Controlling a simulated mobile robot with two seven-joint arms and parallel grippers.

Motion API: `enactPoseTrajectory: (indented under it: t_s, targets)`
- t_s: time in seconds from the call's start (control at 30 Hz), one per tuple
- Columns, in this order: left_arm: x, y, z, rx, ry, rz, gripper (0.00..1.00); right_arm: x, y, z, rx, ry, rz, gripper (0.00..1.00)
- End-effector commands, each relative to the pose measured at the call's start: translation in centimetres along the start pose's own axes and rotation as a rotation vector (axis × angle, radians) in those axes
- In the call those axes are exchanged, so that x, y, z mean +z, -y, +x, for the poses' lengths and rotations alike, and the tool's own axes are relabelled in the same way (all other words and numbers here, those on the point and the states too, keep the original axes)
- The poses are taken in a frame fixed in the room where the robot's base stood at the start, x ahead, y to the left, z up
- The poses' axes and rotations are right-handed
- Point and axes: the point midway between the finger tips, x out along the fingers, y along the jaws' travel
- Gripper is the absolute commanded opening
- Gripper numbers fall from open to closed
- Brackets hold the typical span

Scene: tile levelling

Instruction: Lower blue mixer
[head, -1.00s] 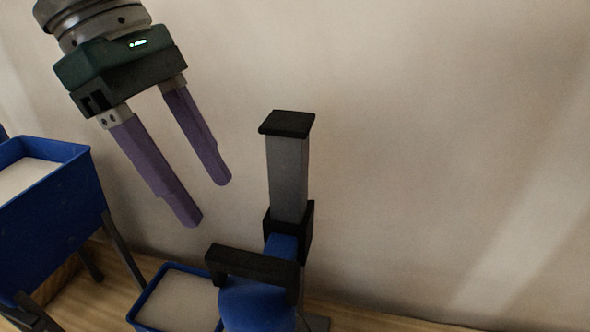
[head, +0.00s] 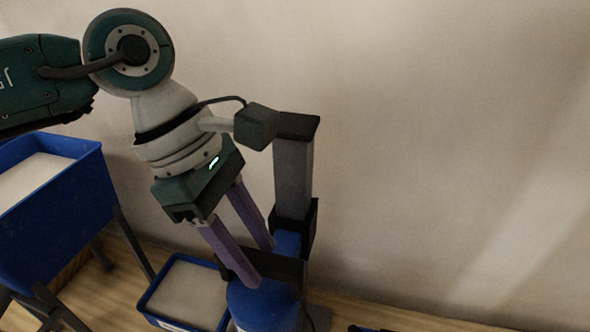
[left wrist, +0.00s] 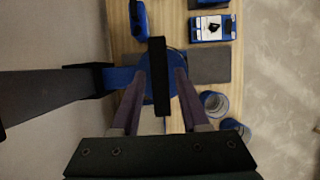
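The blue mixer (head: 262,308) is a rounded blue body with a black bar handle (head: 286,267) on top, carried on a grey upright column (head: 293,180) with a black cap. My left gripper (head: 261,263) reaches down over the handle, its purple fingers spread. In the left wrist view the handle (left wrist: 158,75) runs between the two open fingers, with a visible gap on both sides. The mixer's underside is hidden. My right gripper is in neither view.
A blue tub with pale contents (head: 190,292) stands left of the mixer. A larger blue trough (head: 60,225) on dark legs is at the far left. Blue cylindrical containers (left wrist: 214,103) show in the left wrist view. The wall is close behind the column.

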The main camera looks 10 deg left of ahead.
Motion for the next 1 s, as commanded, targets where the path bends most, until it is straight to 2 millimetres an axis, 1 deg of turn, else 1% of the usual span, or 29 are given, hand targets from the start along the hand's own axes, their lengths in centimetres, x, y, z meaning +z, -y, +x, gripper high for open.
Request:
enactPoseTrajectory:
  t_s: [0.03,0.37,0.4,1.0]
  targets:
    - [0.0,-0.01,-0.02,0.0,0.0,0.0,0.38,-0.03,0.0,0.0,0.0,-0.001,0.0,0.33]
    - [0.0,-0.01,-0.04,0.0,0.0,0.0,0.01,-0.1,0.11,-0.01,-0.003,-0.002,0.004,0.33]
    - [0.0,-0.01,-0.05,0.0,0.0,0.0,0.0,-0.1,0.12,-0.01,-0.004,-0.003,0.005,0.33]
    - [0.02,-0.02,-0.07,0.0,0.001,0.0,0.0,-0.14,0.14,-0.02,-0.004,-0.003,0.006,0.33]
